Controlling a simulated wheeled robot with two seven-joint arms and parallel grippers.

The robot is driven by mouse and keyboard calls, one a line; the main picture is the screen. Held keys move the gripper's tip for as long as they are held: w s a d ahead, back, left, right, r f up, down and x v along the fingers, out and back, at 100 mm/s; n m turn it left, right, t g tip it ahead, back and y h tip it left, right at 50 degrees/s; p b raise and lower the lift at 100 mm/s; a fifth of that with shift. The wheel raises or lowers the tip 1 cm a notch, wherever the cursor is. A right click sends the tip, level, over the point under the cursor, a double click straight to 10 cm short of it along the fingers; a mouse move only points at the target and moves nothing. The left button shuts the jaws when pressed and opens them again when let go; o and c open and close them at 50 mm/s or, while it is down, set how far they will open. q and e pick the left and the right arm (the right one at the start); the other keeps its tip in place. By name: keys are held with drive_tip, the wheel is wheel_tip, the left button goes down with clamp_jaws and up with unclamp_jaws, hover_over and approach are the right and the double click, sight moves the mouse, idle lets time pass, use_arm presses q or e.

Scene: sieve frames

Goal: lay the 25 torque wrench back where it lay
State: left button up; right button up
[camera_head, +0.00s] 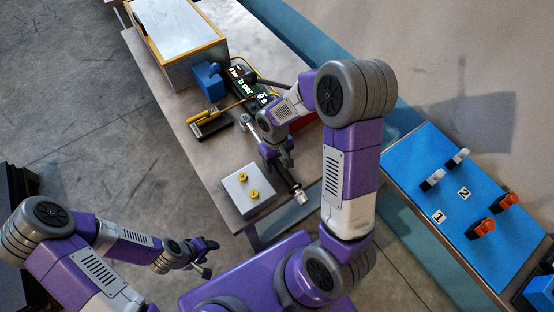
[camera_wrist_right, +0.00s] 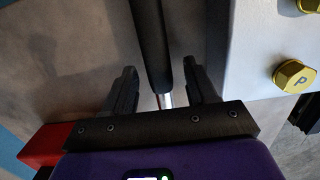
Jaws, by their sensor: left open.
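A torque wrench lies on the table beside the metal block; its dark handle (camera_head: 287,178) shows below my right gripper (camera_head: 277,160). A pale end piece (camera_head: 301,197) shows near the table's edge. I cannot read a 25 on it. In the right wrist view, the black handle (camera_wrist_right: 152,40) and a short silver shaft (camera_wrist_right: 166,99) run between the fingers of my right gripper (camera_wrist_right: 165,85). Those fingers are apart, with gaps on both sides of the wrench. My left gripper (camera_head: 208,258) is open and empty, left of the table and away from the wrench.
The metal block (camera_head: 238,198) carries two gold bolts (camera_head: 242,177), one marked P in the wrist view (camera_wrist_right: 294,76). A lit display box (camera_head: 248,84), a yellow-and-black tool (camera_head: 206,122) and a large tray (camera_head: 175,28) stand further back. A blue board (camera_head: 425,170) with numbered pegs is at right.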

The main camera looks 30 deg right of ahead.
use_arm(q)
wheel_tip(320, 180, up, 3)
drive_tip(key=p, duration=0.3)
use_arm(e)
wheel_tip(320, 180, up, 12)
drive_tip(key=shift+w+r, duration=0.15)
drive_tip(key=shift+w, duration=0.3)
idle(0.3)
